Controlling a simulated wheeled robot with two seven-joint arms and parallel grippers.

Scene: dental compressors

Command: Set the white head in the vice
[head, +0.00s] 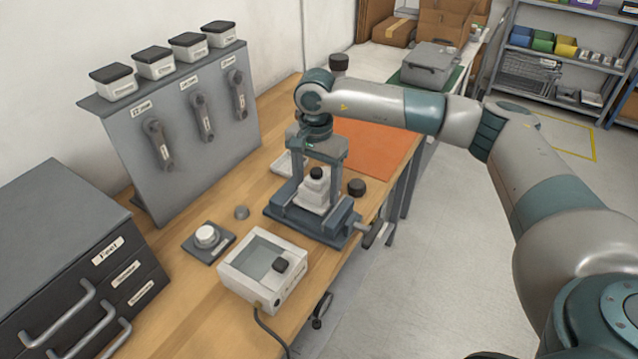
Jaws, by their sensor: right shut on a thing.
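The white head (315,194), a stepped white block with a black knob on top, is upright at the blue-grey vice (331,233) on the wooden bench. It appears to be between the vice jaws, but I cannot tell whether it rests fully on the vice bed. My right gripper (316,179) points down from above and is shut on the white head, a finger on either side. The vice's dark handle (373,233) sticks out over the bench's right edge. My left gripper is out of view.
A white box with a recessed top (289,298) and a small plate with a round white knob (207,237) stand in front of the vice. A dark round knob (357,187) is right of it. An orange mat (377,150) lies behind. A grey tool panel (188,178) stands left.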

